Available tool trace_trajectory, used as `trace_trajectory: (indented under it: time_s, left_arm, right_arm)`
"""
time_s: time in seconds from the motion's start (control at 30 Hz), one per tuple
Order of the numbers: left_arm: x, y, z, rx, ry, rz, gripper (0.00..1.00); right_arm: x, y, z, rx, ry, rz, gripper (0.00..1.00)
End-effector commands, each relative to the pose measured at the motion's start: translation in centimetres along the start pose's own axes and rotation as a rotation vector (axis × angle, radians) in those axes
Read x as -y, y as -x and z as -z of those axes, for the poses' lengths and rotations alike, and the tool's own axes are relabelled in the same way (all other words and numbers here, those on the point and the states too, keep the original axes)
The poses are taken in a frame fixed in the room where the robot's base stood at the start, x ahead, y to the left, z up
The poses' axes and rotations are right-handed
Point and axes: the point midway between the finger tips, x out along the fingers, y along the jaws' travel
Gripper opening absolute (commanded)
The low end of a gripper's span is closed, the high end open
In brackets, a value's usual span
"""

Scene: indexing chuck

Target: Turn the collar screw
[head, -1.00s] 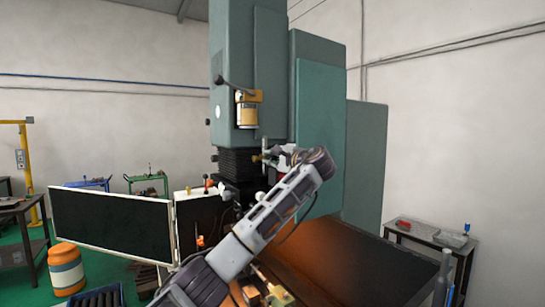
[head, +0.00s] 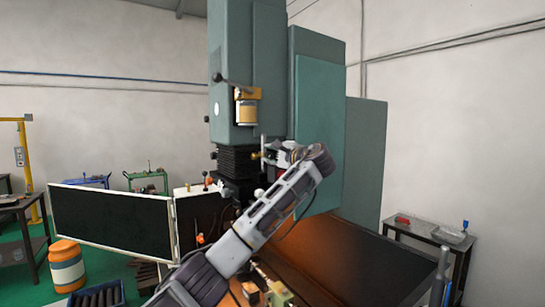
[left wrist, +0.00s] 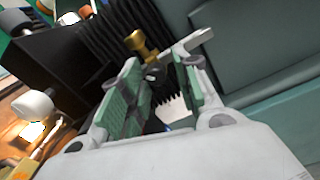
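A small brass screw (head: 256,155) sticks out at the side of the black spindle part under the machine head; I take it for the collar screw. It also shows in the left wrist view (left wrist: 138,43), just beyond the fingertips. My left gripper (head: 272,153) is beside it on the right, partly hidden by its own wrist. In the left wrist view my left gripper (left wrist: 160,68) has its green-padded fingers apart, with nothing held between them. The screw looks apart from the fingers, though the depth is hard to judge. My right gripper is not seen.
The green milling machine (head: 233,70) fills the middle, with black bellows (head: 236,160) below its head. A dark guard panel (head: 110,222) stands at left. A white knob (left wrist: 35,105) is near the gripper. A small table (head: 435,238) stands at right.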

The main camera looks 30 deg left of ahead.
Motion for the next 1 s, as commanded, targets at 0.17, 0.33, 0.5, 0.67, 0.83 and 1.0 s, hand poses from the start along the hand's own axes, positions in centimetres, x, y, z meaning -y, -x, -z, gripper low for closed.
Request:
trace_trajectory:
  time_s: [0.17, 0.33, 0.5, 0.67, 0.83, 1.0]
  left_arm:
    - [-0.7, -0.1, 0.3, 0.000, -0.009, -0.010, 0.41]
    - [-0.8, -0.1, 0.4, 0.000, -0.010, -0.012, 0.41]
    - [-0.8, -0.1, 0.4, 0.000, 0.005, -0.013, 0.41]
    - [-0.9, -0.1, 0.4, -0.001, 0.046, -0.012, 0.41]
    - [-0.9, -0.1, 0.4, -0.005, 0.119, -0.011, 0.41]
    - [-1.0, -0.1, 0.5, -0.010, 0.204, -0.010, 0.41]
  right_arm:
    - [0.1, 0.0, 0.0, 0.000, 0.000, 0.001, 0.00]
    - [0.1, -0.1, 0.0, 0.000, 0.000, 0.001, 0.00]
    - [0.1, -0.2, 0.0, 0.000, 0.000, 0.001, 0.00]
    - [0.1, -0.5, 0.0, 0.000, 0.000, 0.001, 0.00]
    - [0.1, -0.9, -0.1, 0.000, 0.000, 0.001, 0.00]
    - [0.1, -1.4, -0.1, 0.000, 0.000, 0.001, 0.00]
